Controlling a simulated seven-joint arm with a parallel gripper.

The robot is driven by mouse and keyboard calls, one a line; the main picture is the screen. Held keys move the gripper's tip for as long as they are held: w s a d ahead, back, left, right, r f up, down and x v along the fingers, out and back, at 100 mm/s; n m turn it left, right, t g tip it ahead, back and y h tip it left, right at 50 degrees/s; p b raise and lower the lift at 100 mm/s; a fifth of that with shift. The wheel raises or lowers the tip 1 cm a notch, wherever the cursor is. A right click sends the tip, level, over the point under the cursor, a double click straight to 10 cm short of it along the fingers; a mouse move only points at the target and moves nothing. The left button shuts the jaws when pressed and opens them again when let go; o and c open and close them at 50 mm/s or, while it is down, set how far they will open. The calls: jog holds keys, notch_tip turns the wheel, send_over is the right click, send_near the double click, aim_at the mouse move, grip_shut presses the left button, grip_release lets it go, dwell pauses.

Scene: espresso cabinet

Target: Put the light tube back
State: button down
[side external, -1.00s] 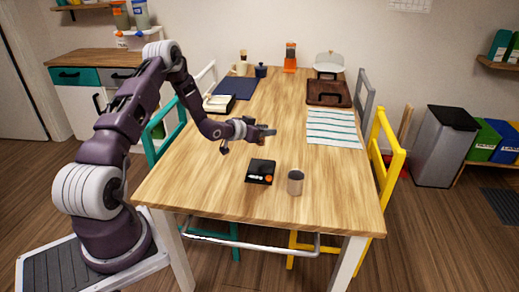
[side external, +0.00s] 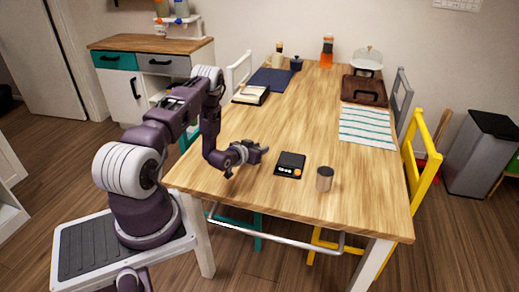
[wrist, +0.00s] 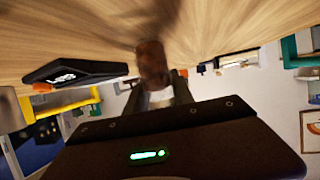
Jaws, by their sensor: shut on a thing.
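My gripper (side external: 260,150) is low over the left part of the table, to the left of the black scale. In the wrist view its dark fingers (wrist: 158,92) are closed on a blurred reddish-brown tube-shaped piece (wrist: 151,62), which I take to be the light tube. Its lower end is hidden between the fingers. In the side view the held piece is too small to tell from the fingertips.
The black scale (side external: 290,165) and a grey cylinder (side external: 324,180) stand on the table (side external: 240,195). A striped cloth (side external: 367,127), brown tray (side external: 365,91), blue mat (side external: 272,80) and open box (side external: 251,95) lie farther back. The middle is clear.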

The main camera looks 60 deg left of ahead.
jog(key=c, duration=1.1)
grip_release()
jog(key=shift+f, duration=0.1)
